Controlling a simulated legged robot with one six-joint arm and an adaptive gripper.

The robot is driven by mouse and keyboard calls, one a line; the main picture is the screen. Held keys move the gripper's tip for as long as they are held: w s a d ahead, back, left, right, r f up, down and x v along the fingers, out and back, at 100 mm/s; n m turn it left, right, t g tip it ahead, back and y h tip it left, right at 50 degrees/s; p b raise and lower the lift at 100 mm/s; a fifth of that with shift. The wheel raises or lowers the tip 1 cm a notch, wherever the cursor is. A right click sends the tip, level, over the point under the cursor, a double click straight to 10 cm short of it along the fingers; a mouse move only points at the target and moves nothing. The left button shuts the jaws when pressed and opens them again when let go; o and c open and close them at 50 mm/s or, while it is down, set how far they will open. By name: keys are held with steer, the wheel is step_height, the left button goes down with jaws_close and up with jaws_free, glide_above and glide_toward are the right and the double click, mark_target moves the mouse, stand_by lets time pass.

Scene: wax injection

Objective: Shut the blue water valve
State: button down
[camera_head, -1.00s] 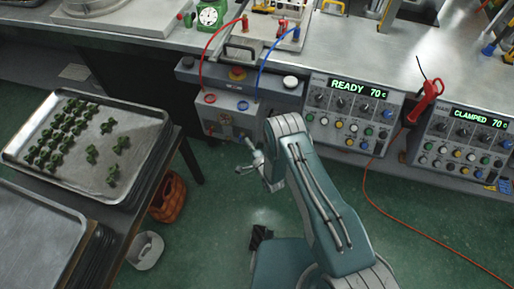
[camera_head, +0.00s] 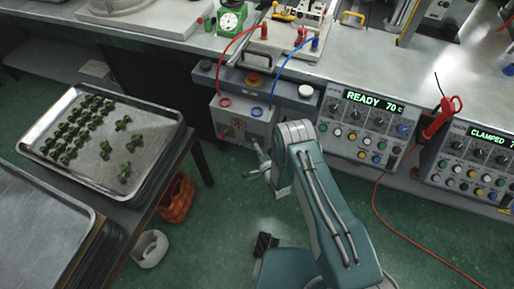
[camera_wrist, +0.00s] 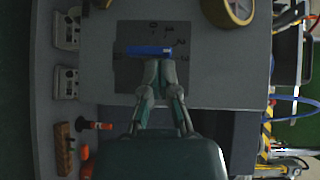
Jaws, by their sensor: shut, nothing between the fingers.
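In the wrist view a blue bar (camera_wrist: 150,51), which looks like the valve's handle, lies crosswise over a dark marked plate (camera_wrist: 185,85). My gripper (camera_wrist: 158,64) is shut and empty, its fingertips close to the bar's near side; I cannot tell whether they touch it. In the head view my gripper (camera_head: 257,168) is low in front of the grey box (camera_head: 231,122) with red and blue hoses. The blue hose (camera_head: 281,68) runs from this box up to a fixture on the bench. The blue bar cannot be made out in the head view.
A control panel (camera_head: 362,128) reading READY stands right of the box. Trays (camera_head: 70,171) of green parts are at the left. An orange basket (camera_head: 176,199) and a white bin (camera_head: 150,250) stand on the floor. The wrist view shows an orange-handled tool (camera_wrist: 92,126).

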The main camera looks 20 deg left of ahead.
steer(key=shift+a+r+n+g+h, duration=0.15)
steer(key=shift+r+n+g+h, duration=0.15)
steer(key=shift+n+g+h, duration=0.3)
steer(key=shift+a+r+n+g+h, duration=0.1)
steer(key=shift+n+g+h, duration=0.2)
steer(key=shift+n, duration=0.1)
steer(key=n+h, duration=0.1)
steer(key=a+n+g+h, duration=0.1)
steer(key=shift+r+h, duration=0.3)
steer(key=shift+r, duration=0.05)
steer(key=n+h, duration=0.1)
steer(key=a+n+g+h, duration=0.1)
steer(key=h, duration=0.1)
steer(key=shift+w+a, duration=0.1)
steer(key=shift+a, duration=0.25)
steer(key=shift+r, duration=0.15)
steer(key=shift+r, duration=0.7)
